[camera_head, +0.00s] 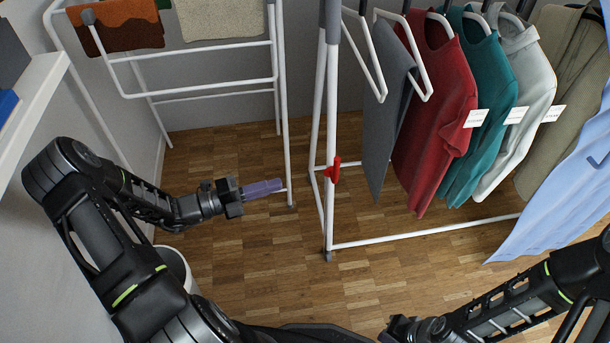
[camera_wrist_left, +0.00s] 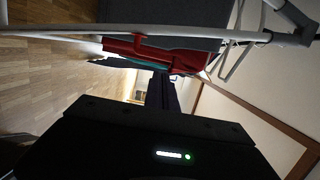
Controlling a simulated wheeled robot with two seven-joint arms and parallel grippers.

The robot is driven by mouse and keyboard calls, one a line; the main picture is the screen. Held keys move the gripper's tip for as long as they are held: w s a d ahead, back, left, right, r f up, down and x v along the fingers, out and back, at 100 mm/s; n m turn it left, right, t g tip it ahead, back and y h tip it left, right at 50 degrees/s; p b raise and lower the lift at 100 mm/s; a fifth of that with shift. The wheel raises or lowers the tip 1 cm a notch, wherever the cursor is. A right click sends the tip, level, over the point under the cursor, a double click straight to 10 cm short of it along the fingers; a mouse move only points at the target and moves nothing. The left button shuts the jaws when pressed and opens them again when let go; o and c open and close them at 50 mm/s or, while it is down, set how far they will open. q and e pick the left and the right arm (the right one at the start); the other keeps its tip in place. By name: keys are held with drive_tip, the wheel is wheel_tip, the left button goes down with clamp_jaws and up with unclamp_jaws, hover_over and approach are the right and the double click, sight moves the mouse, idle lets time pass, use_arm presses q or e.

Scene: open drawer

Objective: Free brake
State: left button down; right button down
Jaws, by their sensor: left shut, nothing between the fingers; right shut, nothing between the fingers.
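A small red lever (camera_head: 332,170), which looks like the brake, sits low on the white upright of the clothes rack. In the left wrist view a red piece (camera_wrist_left: 138,41) shows against the white bar, in front of red cloth. My left gripper (camera_head: 277,186) is shut and empty, its purple-grey fingers pointing right toward the lever, with a gap between them in the head view. Its dark fingers also show in the left wrist view (camera_wrist_left: 161,90). My right gripper (camera_head: 386,337) is shut at the bottom edge, partly cut off, well away from the lever.
The rack (camera_head: 430,236) holds a grey cloth, red shirt (camera_head: 435,110), teal shirt and others on hangers. A white drying rack (camera_head: 195,88) with towels stands behind left. A white bin (camera_head: 178,262) is partly hidden by my left arm. The wooden floor between is clear.

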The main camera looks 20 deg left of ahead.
use_arm(q)
drive_tip(key=b, duration=0.4)
approach(335, 166)
drive_tip(key=w+d+f, duration=0.2)
drive_tip(key=w+d, duration=0.2)
drive_tip(key=shift+w+d+r, duration=0.25)
drive_tip(key=shift+w+r, duration=0.05)
drive_tip(key=shift+w, duration=0.2)
